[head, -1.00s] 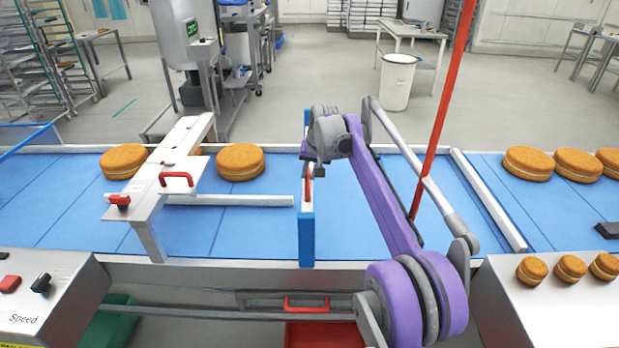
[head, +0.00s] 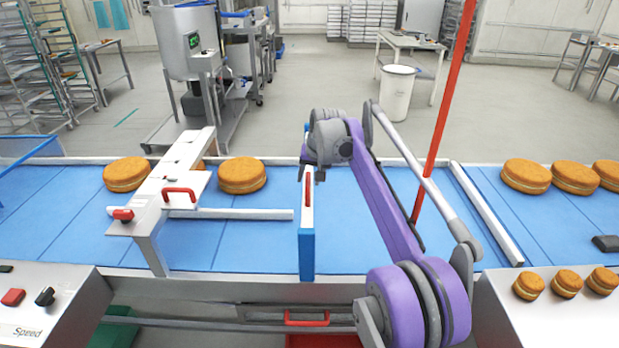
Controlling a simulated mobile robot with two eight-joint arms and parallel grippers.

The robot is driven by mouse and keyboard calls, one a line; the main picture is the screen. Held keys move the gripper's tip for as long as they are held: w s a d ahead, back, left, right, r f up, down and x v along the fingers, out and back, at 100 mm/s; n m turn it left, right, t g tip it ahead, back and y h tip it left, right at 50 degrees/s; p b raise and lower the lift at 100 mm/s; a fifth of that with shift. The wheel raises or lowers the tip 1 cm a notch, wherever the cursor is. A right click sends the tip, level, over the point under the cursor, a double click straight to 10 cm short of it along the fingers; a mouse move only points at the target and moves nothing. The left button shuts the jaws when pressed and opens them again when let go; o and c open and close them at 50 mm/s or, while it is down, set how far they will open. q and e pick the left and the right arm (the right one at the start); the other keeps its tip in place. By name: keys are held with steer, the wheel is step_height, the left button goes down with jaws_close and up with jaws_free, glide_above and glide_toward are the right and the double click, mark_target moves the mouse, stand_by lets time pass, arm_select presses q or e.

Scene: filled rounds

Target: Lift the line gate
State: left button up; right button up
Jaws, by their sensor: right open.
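The line gate (head: 307,245) is an upright narrow board across the blue conveyor, with a blue front end, a white top and a red handle (head: 308,190) on it. It stands down at the belt in the middle of the head view. My right gripper (head: 314,174) is open, at the end of the purple arm. It is just above and behind the red handle and partly overlaps the gate's far part. I cannot tell whether its fingers touch the gate. My left gripper is out of view.
A white bridge (head: 188,160) with red handles spans the belt at left, with a white rail beside it. Round filled cakes (head: 242,175) lie on the belt. A red pole (head: 447,100) stands behind my right arm. Small cakes (head: 566,285) stand on the right counter.

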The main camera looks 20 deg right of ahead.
steer(key=v, duration=1)
steer(key=shift+r+p, duration=0.3)
steer(key=shift+p, duration=0.1)
steer(key=shift+s+a, duration=0.1)
steer(key=shift+s, duration=0.05)
steer(key=s+a+f+n, duration=0.1)
steer(key=s+a+f, duration=0.2)
steer(key=s+a, duration=0.3)
steer(key=s+a+f+n, duration=0.2)
steer(key=s+a+f, duration=0.15)
steer(key=s, duration=0.45)
steer(key=s+a+f+n, duration=0.1)
steer(key=s+a+f, duration=0.1)
steer(key=s+f, duration=0.6)
steer(key=s+a+f+n+t, duration=0.1)
steer(key=s+a+f, duration=0.1)
steer(key=s+f, duration=0.7)
steer(key=shift+s+a+f+n, duration=0.25)
steer(key=shift+s+a+n, duration=0.1)
steer(key=shift+s, duration=0.6)
